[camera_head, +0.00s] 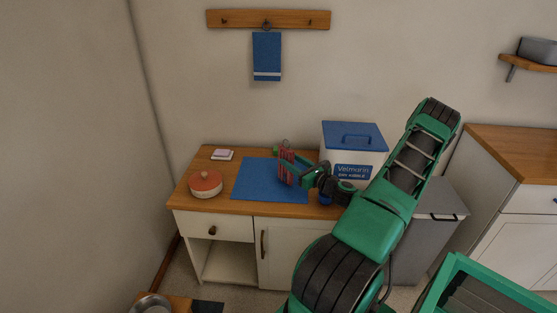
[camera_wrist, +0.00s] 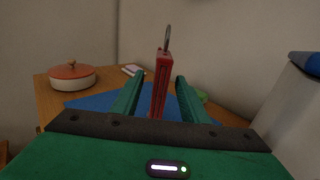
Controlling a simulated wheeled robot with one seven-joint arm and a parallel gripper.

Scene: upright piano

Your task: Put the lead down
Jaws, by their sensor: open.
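The lead (camera_head: 286,166) is a red, folded, upright bundle with a metal clip at its top. It stands over the blue mat (camera_head: 250,180) on the wooden-topped cabinet; I cannot tell if its foot touches the mat. My gripper (camera_head: 288,169) is open around it. In the wrist view, the lead (camera_wrist: 161,88) is between the two green fingers (camera_wrist: 159,77), with gaps showing at both sides. The lead's lower end is hidden by the gripper body there.
A white bin with a blue lid (camera_head: 353,137) stands right of the mat, close to my arm. A red-lidded pot (camera_head: 206,183) is at the left, and a small pink-and-white stack (camera_head: 222,155) behind it. A blue towel (camera_head: 267,55) hangs on the wall.

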